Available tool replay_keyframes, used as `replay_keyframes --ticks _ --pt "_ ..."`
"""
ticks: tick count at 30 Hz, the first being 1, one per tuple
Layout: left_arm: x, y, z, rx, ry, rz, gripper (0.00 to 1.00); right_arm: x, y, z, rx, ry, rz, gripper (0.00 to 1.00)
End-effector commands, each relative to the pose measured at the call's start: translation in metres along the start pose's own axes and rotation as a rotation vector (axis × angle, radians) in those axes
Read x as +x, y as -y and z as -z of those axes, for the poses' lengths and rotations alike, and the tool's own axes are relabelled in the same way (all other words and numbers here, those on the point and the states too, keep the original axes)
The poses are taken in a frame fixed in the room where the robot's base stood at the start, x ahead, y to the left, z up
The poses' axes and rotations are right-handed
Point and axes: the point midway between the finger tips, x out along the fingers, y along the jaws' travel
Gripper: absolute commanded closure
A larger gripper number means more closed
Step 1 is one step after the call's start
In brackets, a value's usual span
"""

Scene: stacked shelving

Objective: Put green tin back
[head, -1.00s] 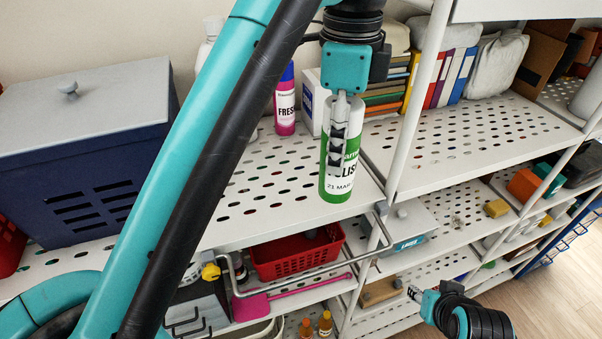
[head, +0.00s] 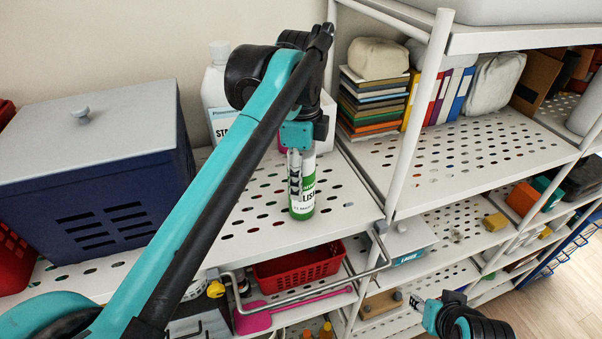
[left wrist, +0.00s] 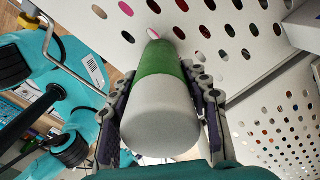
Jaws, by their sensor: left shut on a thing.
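The green tin (head: 307,202), a can with a white label band and pale top, stands upright on or just above the white perforated shelf (head: 255,222), near its right part. In the left wrist view the tin (left wrist: 160,110) lies between both fingers, its far end close to the shelf holes. My left gripper (head: 297,182) comes down from above and is shut on the tin. Whether the tin's base touches the shelf I cannot tell. My right gripper (head: 414,302) is low at the right, apart from the tin; its fingers are too small to judge.
A blue bin with a grey lid (head: 95,185) stands to the left. A white bottle (head: 218,90) stands behind my left arm. Stacked books (head: 372,105) are on the neighbouring shelf beyond a white post (head: 420,110). A red basket (head: 300,266) sits below.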

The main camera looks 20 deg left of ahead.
Motion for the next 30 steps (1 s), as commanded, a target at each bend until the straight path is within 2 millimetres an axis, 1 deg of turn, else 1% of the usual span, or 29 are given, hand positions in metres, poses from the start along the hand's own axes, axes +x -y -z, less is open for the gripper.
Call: replay_keyframes --ticks 10,11,12,13,23,26,29,30 --pt "0.004 0.0 0.0 0.0 0.0 0.0 0.93 0.002 0.0 -0.002 0.0 0.0 0.0 0.6" --pt "0.005 0.0 0.0 0.0 0.0 0.0 0.51 0.002 0.0 -0.002 0.0 0.0 0.0 0.6" --pt "0.004 0.0 0.0 0.0 0.0 0.0 0.4 0.002 0.0 -0.001 0.0 0.0 0.0 0.6" --pt "0.004 0.0 0.0 0.0 0.0 0.0 0.33 0.002 0.0 -0.001 0.0 0.0 0.0 0.6" --pt "0.002 0.0 0.0 0.0 0.0 0.0 0.33 0.001 0.0 0.0 0.0 0.0 0.0 0.6" --pt "-0.004 0.0 0.0 0.0 0.0 0.0 0.33 0.001 0.0 -0.001 0.0 0.0 0.0 0.6" --pt "-0.017 0.001 0.0 0.0 0.0 0.0 0.33 0.005 0.0 -0.003 0.0 0.0 0.0 0.6" --pt "-0.024 0.0 0.0 0.0 0.0 0.0 0.33 0.006 0.0 -0.004 0.0 0.0 0.0 0.6"
